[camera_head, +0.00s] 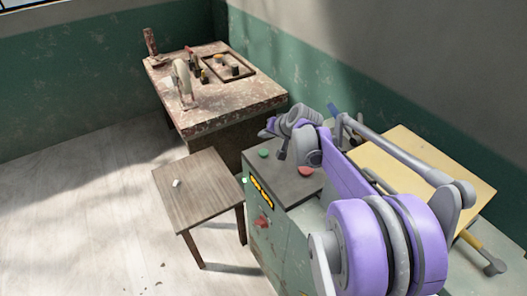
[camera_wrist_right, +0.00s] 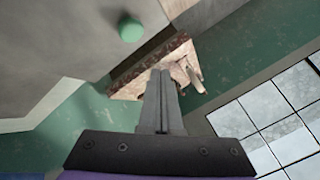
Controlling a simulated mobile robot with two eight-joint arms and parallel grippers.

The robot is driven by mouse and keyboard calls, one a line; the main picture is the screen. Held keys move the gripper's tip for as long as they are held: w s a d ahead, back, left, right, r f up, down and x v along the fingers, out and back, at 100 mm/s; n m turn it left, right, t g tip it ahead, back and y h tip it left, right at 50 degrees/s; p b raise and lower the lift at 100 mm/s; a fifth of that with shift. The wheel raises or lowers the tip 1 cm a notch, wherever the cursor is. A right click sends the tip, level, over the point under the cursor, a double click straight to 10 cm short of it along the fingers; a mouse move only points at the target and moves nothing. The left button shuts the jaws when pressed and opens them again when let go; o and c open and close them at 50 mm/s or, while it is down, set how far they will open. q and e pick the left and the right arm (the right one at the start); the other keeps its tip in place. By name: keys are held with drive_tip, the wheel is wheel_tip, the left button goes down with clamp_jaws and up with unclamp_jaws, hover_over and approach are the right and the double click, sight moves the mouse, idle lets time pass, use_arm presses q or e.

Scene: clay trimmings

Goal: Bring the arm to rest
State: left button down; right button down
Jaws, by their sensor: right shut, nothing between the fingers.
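My right arm comes in from the lower right in the head view, in purple and grey. My right gripper (camera_head: 281,153) is small there and partly covered by its own wrist, over the grey-topped machine cabinet. In the right wrist view, the two fingers of the right gripper (camera_wrist_right: 161,72) lie together, shut, with nothing between them. My left gripper is not in view. A small whitish piece (camera_head: 177,183) lies on the wooden stool (camera_head: 205,200).
The green cabinet (camera_head: 275,245) has a green button (camera_head: 264,153) and a red one (camera_head: 305,171) on top. A yellowish board (camera_head: 435,160) lies right of the arm. A cluttered workbench (camera_head: 225,118) stands behind. Small crumbs (camera_head: 160,267) lie on the open floor at left.

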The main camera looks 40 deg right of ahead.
idle(0.6)
drive_tip(key=s+a+f+n+g, duration=0.1)
drive_tip(key=s+a+n, duration=0.1)
drive_tip(key=s+a, duration=0.5)
drive_tip(key=s+a+f+n+g, duration=0.1)
drive_tip(key=s+a+n, duration=0.2)
drive_tip(key=a, duration=0.8)
drive_tip(key=s+a+f+n, duration=0.2)
drive_tip(key=s+a, duration=0.1)
drive_tip(key=s, duration=0.3)
drive_tip(key=s+a+f+n+g, duration=0.1)
drive_tip(key=s+a+f+n, duration=0.1)
drive_tip(key=s, duration=0.5)
drive_tip(key=shift+s+a+f, duration=0.15)
drive_tip(key=shift+a+f, duration=0.65)
drive_tip(key=shift+a, duration=0.3)
